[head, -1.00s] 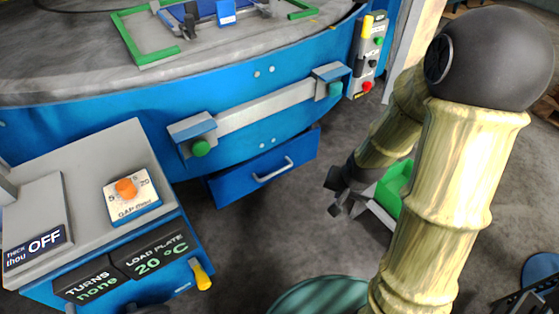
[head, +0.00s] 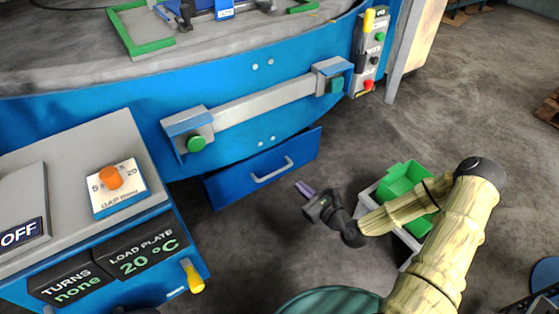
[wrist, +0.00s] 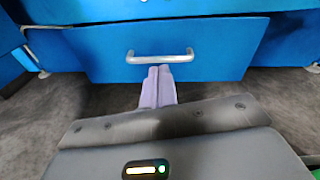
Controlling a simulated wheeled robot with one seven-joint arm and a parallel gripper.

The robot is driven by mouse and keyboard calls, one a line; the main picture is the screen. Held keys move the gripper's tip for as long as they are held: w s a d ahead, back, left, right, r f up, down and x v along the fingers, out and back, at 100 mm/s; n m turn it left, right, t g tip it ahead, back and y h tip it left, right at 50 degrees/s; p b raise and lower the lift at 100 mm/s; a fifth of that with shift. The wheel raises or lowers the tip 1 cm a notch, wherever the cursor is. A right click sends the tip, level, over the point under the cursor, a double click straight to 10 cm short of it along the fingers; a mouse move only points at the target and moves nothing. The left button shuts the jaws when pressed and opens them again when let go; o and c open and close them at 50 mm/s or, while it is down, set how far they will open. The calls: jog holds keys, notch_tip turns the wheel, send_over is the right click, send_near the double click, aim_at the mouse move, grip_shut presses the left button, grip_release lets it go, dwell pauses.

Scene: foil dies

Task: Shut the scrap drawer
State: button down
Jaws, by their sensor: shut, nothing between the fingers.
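The scrap drawer (head: 225,186) is a blue drawer with a silver bar handle (head: 272,170), low under the blue machine in the head view. Its front stands out a little from the machine body. In the wrist view the drawer front (wrist: 215,60) faces me, with the handle (wrist: 160,56) across its middle. My gripper (head: 303,187) is shut and empty, its pale purple fingers pointing at the drawer front. In the wrist view the closed fingertips (wrist: 159,70) appear just below the handle. The head view shows a gap between the fingertips and the drawer.
A green bin (head: 405,178) on a pale stand is at the right, partly behind my arm. A grey-topped control box (head: 75,185) with an orange knob stands at the left. A bar (head: 265,103) with green buttons spans above the drawer. The floor before the drawer is clear.

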aim_at(274, 152)
jog(key=m+t, duration=0.1)
jog(key=d+r+m, duration=0.1)
jog(key=shift+w+m+t, duration=0.25)
jog(key=shift+m+t, duration=0.05)
jog(key=shift+t, duration=0.1)
jog(key=shift+a+f, duration=0.1)
jog(key=b+x, duration=0.3)
jog(key=x, duration=1)
jog(key=shift+w+a+f, duration=0.15)
jog(key=shift+w+f, duration=0.05)
jog(key=shift+w, duration=0.25)
jog(key=shift+w+a, duration=0.1)
